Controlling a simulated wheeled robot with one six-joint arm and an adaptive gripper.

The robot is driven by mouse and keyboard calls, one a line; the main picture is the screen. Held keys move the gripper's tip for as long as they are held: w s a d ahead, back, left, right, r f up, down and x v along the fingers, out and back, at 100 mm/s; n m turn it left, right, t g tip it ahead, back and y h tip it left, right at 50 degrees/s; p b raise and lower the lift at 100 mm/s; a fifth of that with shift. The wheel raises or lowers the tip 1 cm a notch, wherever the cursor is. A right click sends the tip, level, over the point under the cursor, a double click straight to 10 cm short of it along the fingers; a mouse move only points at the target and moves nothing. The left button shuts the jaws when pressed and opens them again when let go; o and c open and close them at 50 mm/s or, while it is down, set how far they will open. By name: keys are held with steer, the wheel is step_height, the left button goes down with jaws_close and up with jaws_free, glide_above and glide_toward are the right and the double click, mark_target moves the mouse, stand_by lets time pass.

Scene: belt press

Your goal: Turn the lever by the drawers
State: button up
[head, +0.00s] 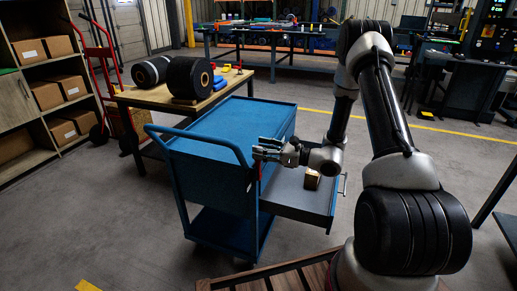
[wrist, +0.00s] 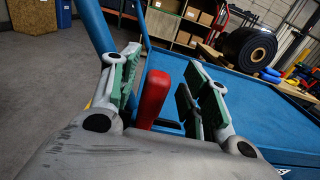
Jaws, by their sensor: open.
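A red lever (wrist: 153,97) stands up on the blue tool cart in the wrist view. My gripper (wrist: 163,68) is open, with its green-padded fingers on either side of the lever; I cannot tell whether either finger touches it. In the head view my gripper (head: 258,150) is at the cart's near right corner, beside the drawers. A small red part of the lever (head: 261,169) shows just below it.
A wooden table (head: 160,96) with black rolls (head: 188,78) stands behind the cart. The cart's blue push handle (head: 195,134) is at its left. A wooden slatted surface (head: 285,275) lies in front. Shelves (head: 45,85) and a red hand truck (head: 97,75) are far left.

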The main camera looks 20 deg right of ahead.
steer(key=shift+w+a, duration=0.45)
steer(key=shift+a, duration=0.15)
jaws_close()
steer(key=shift+s+a+f+n, duration=0.1)
steer(key=shift+s+a+n, duration=0.45)
steer(key=shift+s+n, duration=0.25)
jaws_free()
steer(key=shift+d, duration=0.1)
